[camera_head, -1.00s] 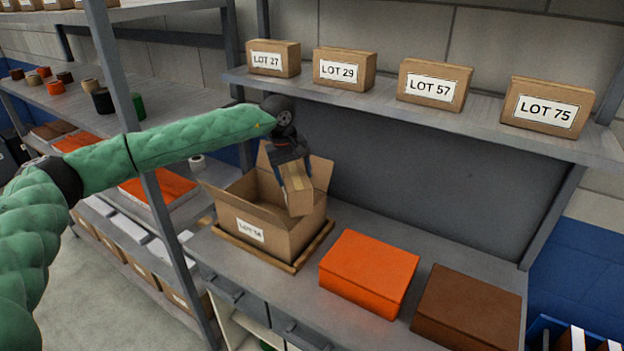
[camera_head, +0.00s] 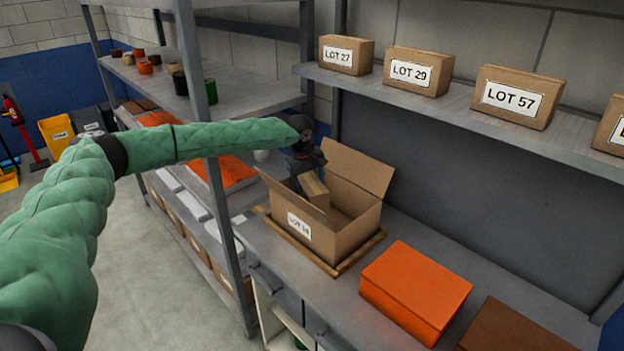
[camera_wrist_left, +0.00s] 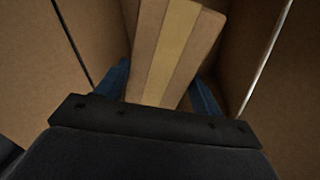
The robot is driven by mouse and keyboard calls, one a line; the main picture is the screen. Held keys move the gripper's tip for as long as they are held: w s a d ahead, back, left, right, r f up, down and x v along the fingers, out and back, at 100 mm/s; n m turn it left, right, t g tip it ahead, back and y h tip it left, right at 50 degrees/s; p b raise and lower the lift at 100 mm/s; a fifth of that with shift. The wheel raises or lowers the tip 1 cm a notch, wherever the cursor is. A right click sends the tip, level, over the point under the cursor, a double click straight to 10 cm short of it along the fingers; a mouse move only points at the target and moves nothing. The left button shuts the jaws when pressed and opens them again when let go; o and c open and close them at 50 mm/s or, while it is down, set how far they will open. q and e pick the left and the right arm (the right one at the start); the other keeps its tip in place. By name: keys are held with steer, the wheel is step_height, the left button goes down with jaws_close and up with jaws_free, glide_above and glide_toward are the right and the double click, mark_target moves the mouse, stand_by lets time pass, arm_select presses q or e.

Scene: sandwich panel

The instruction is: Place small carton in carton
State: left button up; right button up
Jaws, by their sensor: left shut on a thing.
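The open carton (camera_head: 345,238), labelled LOT 14 or similar, sits on a wooden tray (camera_head: 372,247) on the grey bench, its flaps spread. My left gripper (camera_head: 308,176) reaches in over its left part and is shut on the small carton (camera_head: 314,189), a brown box with a lighter tape strip. The small carton is tilted, and its lower part is hidden behind the carton's front wall. In the left wrist view the small carton (camera_wrist_left: 172,50) is between the blue fingers, with the carton's brown walls (camera_wrist_left: 285,110) on both sides. My right gripper is not in view.
An orange box (camera_head: 415,290) and a brown box (camera_head: 520,330) are on the bench to the right. Boxes labelled LOT 27 (camera_head: 346,55), LOT 29 (camera_head: 418,72) and LOT 57 (camera_head: 515,97) stand on the shelf above. A grey rack post (camera_head: 215,180) stands left of the carton.

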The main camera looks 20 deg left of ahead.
arm_select(q)
steer(key=shift+f+b, duration=0.3)
steer(key=shift+f, duration=2.65)
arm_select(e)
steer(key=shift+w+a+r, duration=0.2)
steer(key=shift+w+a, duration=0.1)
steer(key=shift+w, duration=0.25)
arm_select(q)
steer(key=shift+f+b, duration=0.35)
steer(key=shift+b, duration=0.05)
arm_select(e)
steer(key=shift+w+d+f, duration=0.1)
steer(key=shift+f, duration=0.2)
arm_select(q)
steer(key=o, duration=1.7)
